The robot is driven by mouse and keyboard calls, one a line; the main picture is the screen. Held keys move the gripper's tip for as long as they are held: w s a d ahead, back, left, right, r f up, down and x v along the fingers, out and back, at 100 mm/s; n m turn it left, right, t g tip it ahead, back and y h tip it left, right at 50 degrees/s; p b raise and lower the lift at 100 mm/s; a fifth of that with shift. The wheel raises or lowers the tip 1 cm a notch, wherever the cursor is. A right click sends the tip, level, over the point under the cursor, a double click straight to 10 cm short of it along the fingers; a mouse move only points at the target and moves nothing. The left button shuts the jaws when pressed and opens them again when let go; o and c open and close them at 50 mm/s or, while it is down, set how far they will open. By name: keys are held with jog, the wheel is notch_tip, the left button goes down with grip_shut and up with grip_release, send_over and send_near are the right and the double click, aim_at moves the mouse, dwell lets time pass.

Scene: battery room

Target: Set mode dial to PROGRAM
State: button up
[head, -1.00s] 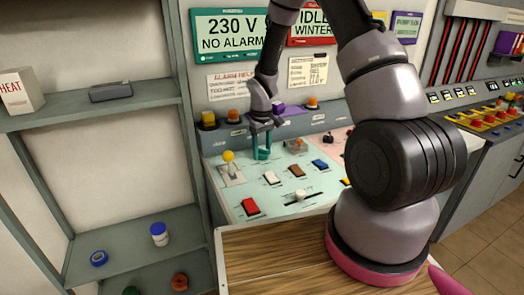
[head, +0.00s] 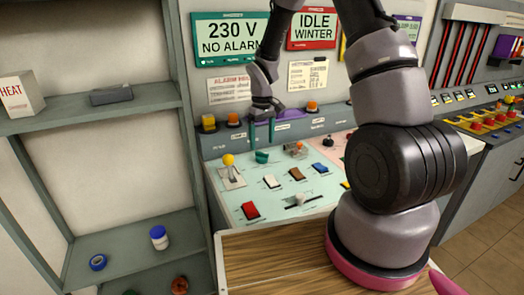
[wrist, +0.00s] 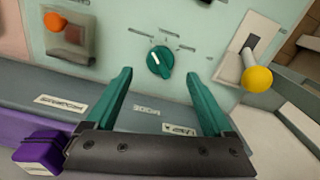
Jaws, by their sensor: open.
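The mode dial is a round teal knob (wrist: 160,61) with a pale pointer mark, on a light green panel. Small labels fan out around it, too small to read. In the head view the dial (head: 262,157) sits near the back of the panel. My gripper (head: 262,143) is above and behind it, with its two teal fingers apart and nothing between them. In the wrist view my gripper (wrist: 158,76) spreads its fingers to either side of the dial, apart from it. I cannot tell which label the pointer meets.
A yellow-knobbed lever (head: 229,160) stands left of the dial. An orange-topped control (head: 298,148) is to its right. A grey back ledge (wrist: 60,105) runs under the fingers. A screen (head: 312,25) reads IDLE WINTER.

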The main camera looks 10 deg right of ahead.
notch_tip(320, 180, up, 5)
jog(key=shift+f, duration=0.1)
dwell(0.3)
jog(key=s+d+r+m+t, duration=0.2)
jog(key=s+r, duration=0.2)
jog(key=r, duration=0.5)
jog(key=s+d+r+m+t, duration=0.15)
jog(key=s+r, duration=0.25)
jog(key=r, duration=0.6)
jog(key=s+d+r+m+t+y, duration=0.1)
jog(key=s+r, duration=0.3)
jog(key=s, duration=0.4)
jog(key=s+d+r+m+t+y, duration=0.1)
jog(key=s+r+m, duration=0.3)
jog(key=s, duration=0.4)
jog(key=shift+s+d+r+t, duration=0.2)
jog(key=shift+r+t, duration=0.6)
jog(key=shift+t, duration=0.05)
